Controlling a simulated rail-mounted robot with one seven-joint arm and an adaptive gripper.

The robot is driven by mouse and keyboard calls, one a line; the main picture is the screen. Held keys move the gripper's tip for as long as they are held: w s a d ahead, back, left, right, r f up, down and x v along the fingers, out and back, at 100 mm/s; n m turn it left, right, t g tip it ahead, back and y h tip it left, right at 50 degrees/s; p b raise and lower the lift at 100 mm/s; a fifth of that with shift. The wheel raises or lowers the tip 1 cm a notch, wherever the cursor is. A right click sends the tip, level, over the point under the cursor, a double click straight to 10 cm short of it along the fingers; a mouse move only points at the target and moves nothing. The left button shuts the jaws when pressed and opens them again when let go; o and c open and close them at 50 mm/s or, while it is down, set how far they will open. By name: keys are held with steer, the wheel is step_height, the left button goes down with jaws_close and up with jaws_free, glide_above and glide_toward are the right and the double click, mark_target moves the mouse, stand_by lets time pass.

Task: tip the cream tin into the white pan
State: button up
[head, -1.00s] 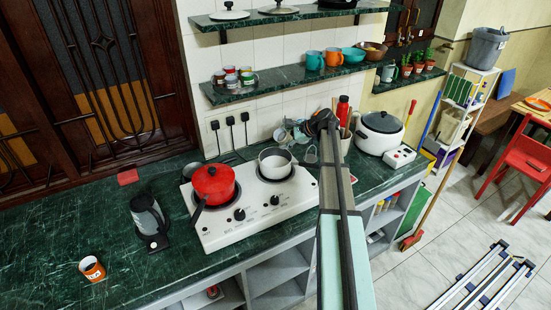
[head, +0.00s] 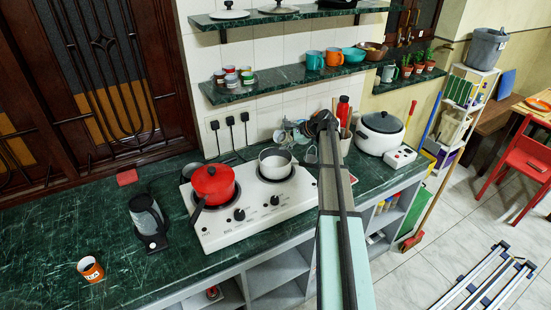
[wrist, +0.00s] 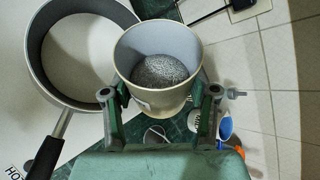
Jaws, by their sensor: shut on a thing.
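The cream tin (wrist: 157,65) is between the two fingers of my gripper (wrist: 161,103) in the wrist view, its open mouth facing the camera. A grey speckled mass (wrist: 160,70) lies inside it. The gripper is shut on the tin. The white pan (wrist: 85,55) is at the left, with a dark rim and black handle; its inside looks empty. In the head view the pan (head: 276,163) sits on the rear burner of the white hob. The tin (head: 279,136) shows small on the wall side of the pan, and my gripper (head: 292,131) is partly hidden by clutter there.
A red pot (head: 213,184) stands on the other burner. Black plugs and cables (head: 230,124) are on the wall. The counter (head: 85,225) at left is mostly clear.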

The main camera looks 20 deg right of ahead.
steer(key=shift+f+b, duration=0.1)
steer(key=shift+b, duration=0.25)
stand_by(0.4)
steer(key=shift+r+n+t+h+b, duration=0.4)
steer(key=shift+n+h+b, duration=0.25)
steer(key=shift+b, duration=0.25)
stand_by(1.6)
steer(key=shift+f+n+t+h+b, duration=0.35)
steer(key=shift+h+b, duration=0.2)
steer(key=shift+b, duration=0.75)
stand_by(1.2)
steer(key=shift+a+r+n+t+h+b, duration=0.1)
steer(key=shift+r+n+t+h+b, duration=0.3)
steer(key=shift+b, duration=0.5)
stand_by(1.3)
